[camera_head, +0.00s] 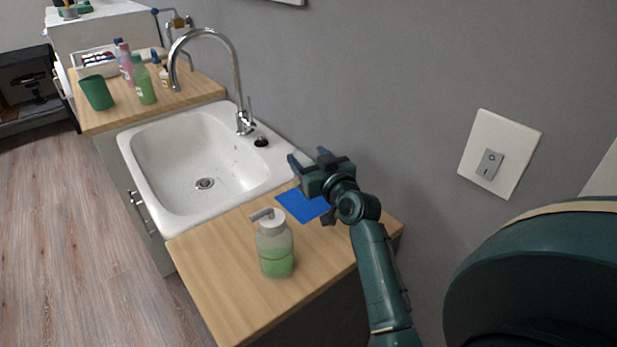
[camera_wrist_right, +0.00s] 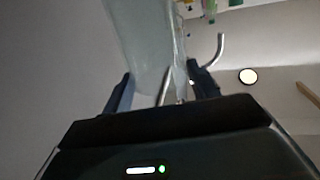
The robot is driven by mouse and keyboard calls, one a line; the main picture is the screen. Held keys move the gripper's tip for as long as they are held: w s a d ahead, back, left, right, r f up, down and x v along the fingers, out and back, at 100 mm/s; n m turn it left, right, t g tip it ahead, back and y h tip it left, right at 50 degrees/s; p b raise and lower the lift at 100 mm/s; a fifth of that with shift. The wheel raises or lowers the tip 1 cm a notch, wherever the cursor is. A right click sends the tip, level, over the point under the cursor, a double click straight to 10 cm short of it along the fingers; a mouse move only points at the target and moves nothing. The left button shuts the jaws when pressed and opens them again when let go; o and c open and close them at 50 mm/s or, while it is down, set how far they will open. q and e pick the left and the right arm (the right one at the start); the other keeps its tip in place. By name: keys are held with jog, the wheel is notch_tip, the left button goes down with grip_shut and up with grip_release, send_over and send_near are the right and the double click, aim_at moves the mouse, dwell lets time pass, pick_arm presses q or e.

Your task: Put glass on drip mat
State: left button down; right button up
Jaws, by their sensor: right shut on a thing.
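The drip mat, a flat blue square (camera_head: 303,206), lies on the wooden counter to the right of the sink, partly covered in the head view by my right gripper. My right gripper (camera_head: 307,158) is above the counter, over the mat's far side in the picture. In the right wrist view it is shut on a clear, pale glass (camera_wrist_right: 143,48), which rises between the two fingers. My left gripper is not in view.
A soap dispenser with green liquid (camera_head: 274,247) stands on the counter in front of the mat. The white sink (camera_head: 160,160) and tall curved tap (camera_head: 236,75) are to the left. A green cup (camera_head: 97,93) and bottles (camera_head: 143,82) stand beyond the sink.

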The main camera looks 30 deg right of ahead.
jog(key=shift+f+b, duration=0.35)
jog(key=shift+f, duration=1.75)
jog(key=shift+f, duration=0.1)
jog(key=o, duration=1.5)
jog(key=s, duration=0.4)
jog(key=s+a, duration=0.1)
jog(key=s, duration=0.6)
jog(key=shift+s+a+r+b, duration=0.2)
jog(key=shift+s+r+b, duration=0.2)
